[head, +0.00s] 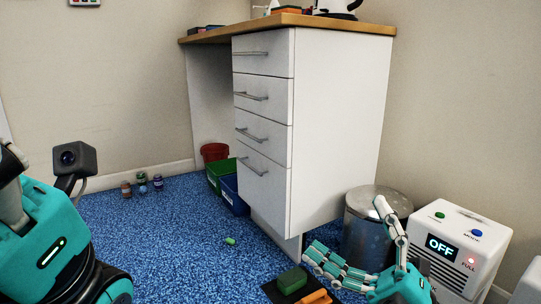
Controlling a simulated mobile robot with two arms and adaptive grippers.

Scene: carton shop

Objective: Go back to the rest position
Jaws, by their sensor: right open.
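My right gripper (350,243) is in the lower right, with its jointed fingers spread open and nothing between them. It is in front of the metal bin and above the floor near a dark mat (272,288). My left arm comes in at the left edge, and its gripper is out of view. A green block (292,279) and an orange object (314,298) lie on the dark mat, just left of and below the right gripper's fingers.
A white drawer cabinet (335,120) with a wooden top (300,20) stands in the middle. A metal bin (362,225) and a white box reading OFF (470,225) crowd the right. Green (217,187) and blue bins (238,207) and small jars (142,184) sit on blue carpet, open at centre left.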

